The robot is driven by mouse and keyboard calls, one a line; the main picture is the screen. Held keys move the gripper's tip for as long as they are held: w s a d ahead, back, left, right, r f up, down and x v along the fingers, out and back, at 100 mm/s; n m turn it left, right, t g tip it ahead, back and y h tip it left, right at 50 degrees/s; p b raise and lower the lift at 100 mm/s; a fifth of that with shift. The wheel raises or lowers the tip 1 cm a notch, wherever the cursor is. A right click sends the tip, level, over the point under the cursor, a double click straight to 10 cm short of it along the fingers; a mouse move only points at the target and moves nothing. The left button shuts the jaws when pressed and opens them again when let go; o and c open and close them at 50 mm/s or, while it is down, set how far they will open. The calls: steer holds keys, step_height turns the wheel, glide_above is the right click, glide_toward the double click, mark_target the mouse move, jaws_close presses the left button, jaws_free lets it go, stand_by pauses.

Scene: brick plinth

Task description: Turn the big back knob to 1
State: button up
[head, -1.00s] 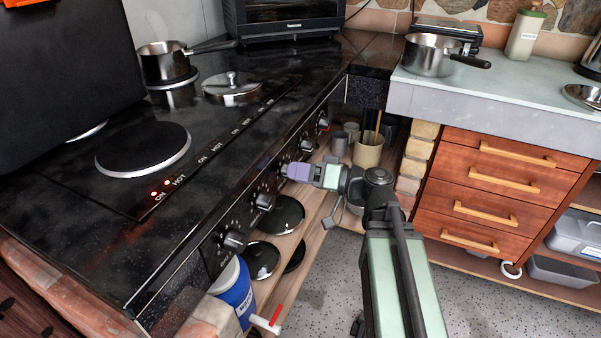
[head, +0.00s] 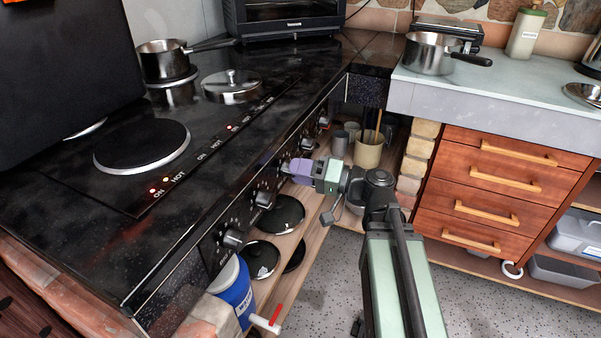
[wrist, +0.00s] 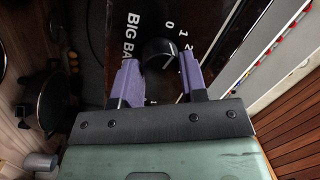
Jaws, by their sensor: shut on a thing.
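The big back knob (wrist: 158,55) is a dark round knob on the stove's front panel, under a label whose visible part reads "BIG BA". The white marks 0, 1 and 2 show around it in the wrist view. My gripper (head: 290,167), with purple fingers, reaches the panel from the right. In the wrist view my gripper (wrist: 160,85) has one finger on each side of the knob and is shut on it. In the head view the fingers mostly hide this knob.
Other knobs sit along the same panel, the nearer ones (head: 264,199) and (head: 234,239) and a farther one (head: 324,122). A lower shelf holds black discs (head: 283,215) and a utensil pot (head: 368,152). A drawer unit (head: 480,190) stands right.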

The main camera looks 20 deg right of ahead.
steer(key=shift+m, duration=1.3)
steer(key=shift+t, duration=0.3)
steer(key=o, duration=0.9)
steer(key=b+v, duration=0.1)
steer(key=v, duration=1)
